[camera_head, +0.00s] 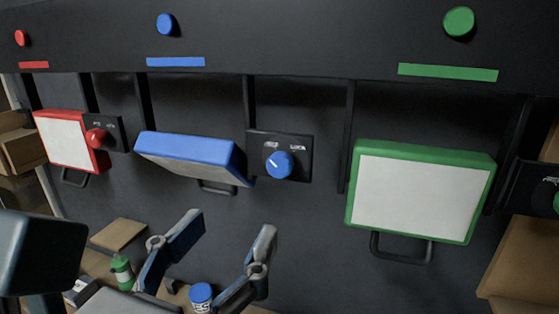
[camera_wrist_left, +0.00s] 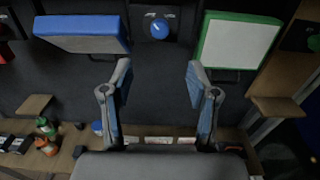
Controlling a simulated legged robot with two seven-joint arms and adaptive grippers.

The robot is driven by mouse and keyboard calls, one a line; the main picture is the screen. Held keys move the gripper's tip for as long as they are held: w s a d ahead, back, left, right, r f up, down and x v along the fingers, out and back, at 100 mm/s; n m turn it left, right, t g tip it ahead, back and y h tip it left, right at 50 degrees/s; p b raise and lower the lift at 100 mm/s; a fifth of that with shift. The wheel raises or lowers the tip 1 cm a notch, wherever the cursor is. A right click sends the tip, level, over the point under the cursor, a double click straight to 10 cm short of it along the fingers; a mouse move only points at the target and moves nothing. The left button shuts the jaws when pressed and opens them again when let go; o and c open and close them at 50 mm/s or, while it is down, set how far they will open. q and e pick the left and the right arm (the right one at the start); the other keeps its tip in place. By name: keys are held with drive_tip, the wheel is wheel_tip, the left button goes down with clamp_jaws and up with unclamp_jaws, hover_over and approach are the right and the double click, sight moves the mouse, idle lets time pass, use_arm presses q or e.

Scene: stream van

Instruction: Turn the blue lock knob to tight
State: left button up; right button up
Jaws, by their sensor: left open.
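The blue lock knob (camera_head: 279,165) sits on a black plate (camera_head: 305,160) with small white labels, on the dark panel right of the blue-framed board. Its white pointer line points to the upper left. The knob also shows at the top of the left wrist view (camera_wrist_left: 160,28). My left gripper (camera_head: 228,228) is open and empty, with its two fingers spread, below the knob and apart from it. In the left wrist view the gripper (camera_wrist_left: 157,75) has its fingertips below the knob, one to each side. My right gripper is in neither view.
The blue board (camera_head: 190,150) tilts outward left of the knob. A green-framed board (camera_head: 420,195) with a handle hangs to the right. A red board (camera_head: 68,140) and red knob (camera_head: 96,137) are at the far left. A blue-lidded container (camera_head: 201,293) and green bottle (camera_head: 121,272) stand below.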

sight(278, 168)
use_arm(q)
drive_tip(key=p+x, duration=0.5)
drive_tip(key=x, duration=0.9)
drive_tip(key=shift+w+d+f, duration=0.1)
drive_tip(key=shift+w, duration=0.25)
clamp_jaws()
